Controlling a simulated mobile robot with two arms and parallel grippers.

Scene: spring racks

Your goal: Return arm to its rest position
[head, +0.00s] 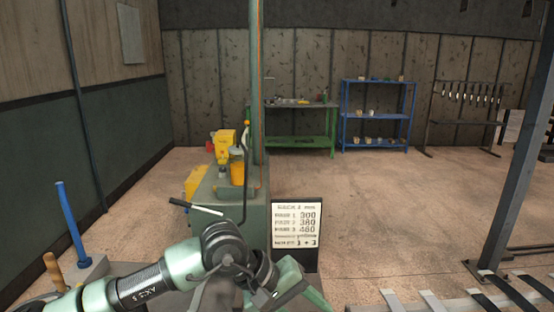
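My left arm, pale green with dark joints, comes in from the lower left. It bends at a dark joint near the bottom centre. My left gripper (284,294) is low at the bottom centre, in front of the sign's lower edge. Its fingers are partly cut off and hard to make out, so I cannot tell if it is open or shut. No held object is clear. My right arm and gripper are not in view.
A sign with numbers (297,222) stands just beyond my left arm. Behind it is a green machine (225,190) with a post and yellow parts. A blue-handled tool (70,220) stands at left. Slats (440,300) lie at lower right by a steel post (517,150). Mid-floor is clear.

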